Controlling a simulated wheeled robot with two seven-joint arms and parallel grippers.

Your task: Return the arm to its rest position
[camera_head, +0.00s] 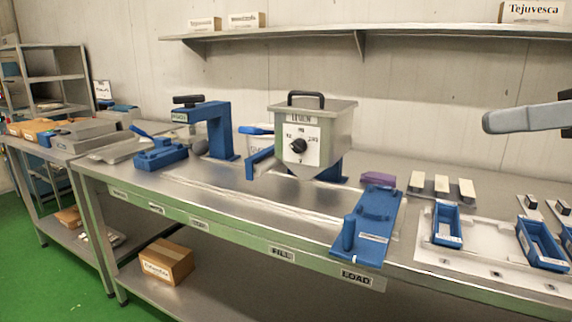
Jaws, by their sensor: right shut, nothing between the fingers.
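My right gripper (490,122) shows at the right edge as a grey, rounded shape pointing left. It is shut and empty, held in the air above the right part of the bench and touching nothing. Part of my right arm is cut off by the picture's edge. My left gripper is out of view. The kettle (330,150), a grey-green metal box with a black top handle and a dial, stands at the bench's middle, well left of my right gripper.
A steel bench (235,205) carries a blue clamp-like stand (219,130), a blue fixture with a post (375,215), and blue trays (446,224) on a white board. A wall shelf (300,33) runs behind. A cardboard box (167,261) sits below. Air around my right gripper looks clear.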

